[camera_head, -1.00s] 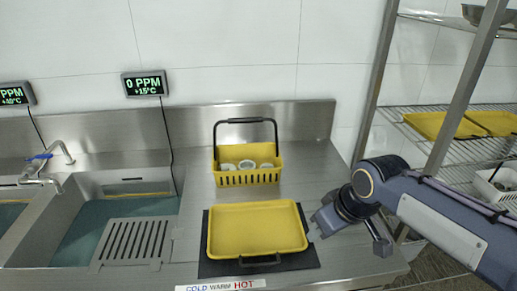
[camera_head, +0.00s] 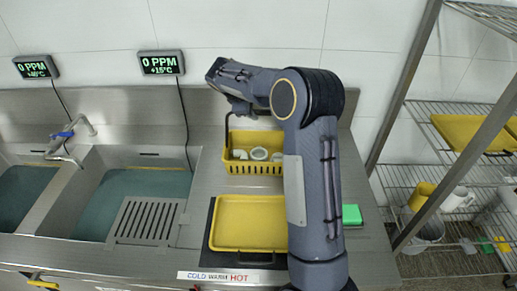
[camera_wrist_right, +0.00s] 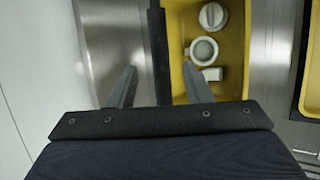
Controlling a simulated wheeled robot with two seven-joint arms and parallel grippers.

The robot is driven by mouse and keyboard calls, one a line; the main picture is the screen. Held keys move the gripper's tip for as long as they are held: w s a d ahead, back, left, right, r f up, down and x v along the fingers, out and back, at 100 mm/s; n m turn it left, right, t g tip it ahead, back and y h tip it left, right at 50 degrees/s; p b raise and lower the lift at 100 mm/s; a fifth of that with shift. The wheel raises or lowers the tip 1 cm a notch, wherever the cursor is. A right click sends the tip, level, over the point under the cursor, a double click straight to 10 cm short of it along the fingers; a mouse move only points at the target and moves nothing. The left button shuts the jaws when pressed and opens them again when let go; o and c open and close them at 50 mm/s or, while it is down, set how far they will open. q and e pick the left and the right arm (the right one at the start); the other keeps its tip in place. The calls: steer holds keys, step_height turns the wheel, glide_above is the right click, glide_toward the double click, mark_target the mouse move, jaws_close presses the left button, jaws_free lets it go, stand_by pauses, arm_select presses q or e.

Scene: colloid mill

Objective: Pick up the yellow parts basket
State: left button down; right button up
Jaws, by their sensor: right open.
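The yellow parts basket (camera_head: 253,169) stands on the steel counter behind the yellow tray, with several white parts inside. Its left side and the left post of its black handle (camera_head: 227,130) show in the head view; my right arm hides its right part. My right gripper (camera_head: 242,108) is above the basket at the handle's height. In the right wrist view, the open fingers (camera_wrist_right: 159,68) stand on either side of the black handle bar (camera_wrist_right: 157,30), apart from it, with the basket (camera_wrist_right: 236,50) beneath and to the right. My left gripper is out of view.
A yellow tray (camera_head: 248,222) on a dark mat lies in front of the basket. A green block (camera_head: 351,215) sits right of my arm. The sink and faucet (camera_head: 65,142) are left. A wire rack (camera_head: 440,165) stands right; the back wall is close behind.

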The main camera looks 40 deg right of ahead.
mark_target(258, 111)
steer(key=x, duration=0.4)
steer(key=shift+d+f, duration=0.1)
steer(key=shift+f, duration=0.05)
jaws_close()
steer(key=shift+s, duration=0.1)
